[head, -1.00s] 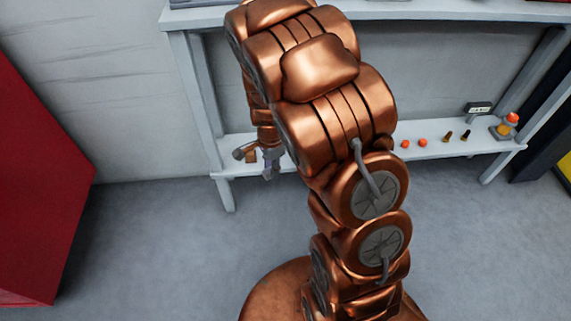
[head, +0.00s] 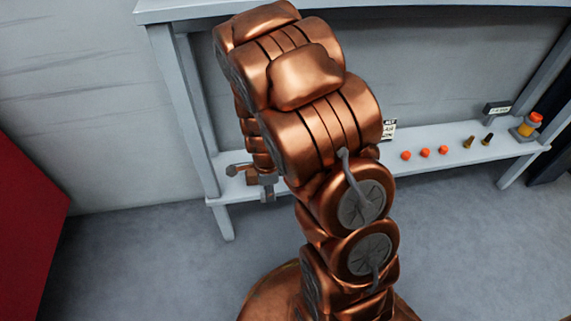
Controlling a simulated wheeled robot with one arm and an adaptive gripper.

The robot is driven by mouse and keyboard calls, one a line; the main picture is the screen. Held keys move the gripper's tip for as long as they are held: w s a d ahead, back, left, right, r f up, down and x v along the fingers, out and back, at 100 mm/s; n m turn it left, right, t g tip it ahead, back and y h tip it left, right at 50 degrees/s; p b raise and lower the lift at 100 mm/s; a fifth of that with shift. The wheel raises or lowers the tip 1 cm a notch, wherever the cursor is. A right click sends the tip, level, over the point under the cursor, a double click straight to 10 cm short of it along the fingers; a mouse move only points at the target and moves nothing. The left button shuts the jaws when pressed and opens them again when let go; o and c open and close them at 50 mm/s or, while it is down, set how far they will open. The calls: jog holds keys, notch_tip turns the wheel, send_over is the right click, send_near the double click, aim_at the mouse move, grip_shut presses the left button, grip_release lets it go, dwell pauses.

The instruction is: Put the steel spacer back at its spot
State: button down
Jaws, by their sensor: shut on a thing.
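My gripper (head: 267,188) hangs at the left end of the low grey shelf, just left of my arm in the head view. It is small and partly hidden by my arm links. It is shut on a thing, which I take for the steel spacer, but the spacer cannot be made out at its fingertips. The spacer's spot cannot be picked out; my arm covers the middle of the shelf.
The low shelf (head: 452,142) carries three orange caps (head: 425,152), two dark brass fittings (head: 487,139), an orange-topped device (head: 528,126) and small label signs (head: 389,129). A tabletop (head: 180,10) is above it. A red cabinet (head: 30,215) stands at left, with clear floor between.

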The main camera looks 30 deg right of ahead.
jog(key=w+d+b, duration=0.1)
jog(key=w+d, duration=0.1)
jog(key=d, duration=0.2)
jog(key=w+d+f+b, duration=0.1)
jog(key=w+d, duration=0.1)
jog(key=d, duration=0.2)
jog(key=w+d+b, duration=0.2)
jog(key=d, duration=0.2)
jog(key=shift+w+d+f, duration=0.2)
jog(key=shift+w+f, duration=0.05)
jog(key=shift+f, duration=0.05)
jog(key=shift+w+d, duration=0.45)
jog(key=shift+d, duration=0.4)
jog(key=shift+d+f+b, duration=0.15)
jog(key=shift+f+b, duration=0.15)
jog(key=shift+b, duration=0.2)
notch_tip(320, 180, down, 3)
jog(key=shift+b, duration=0.8)
jog(key=shift+r, duration=0.1)
jog(key=c, duration=0.9)
grip_release()
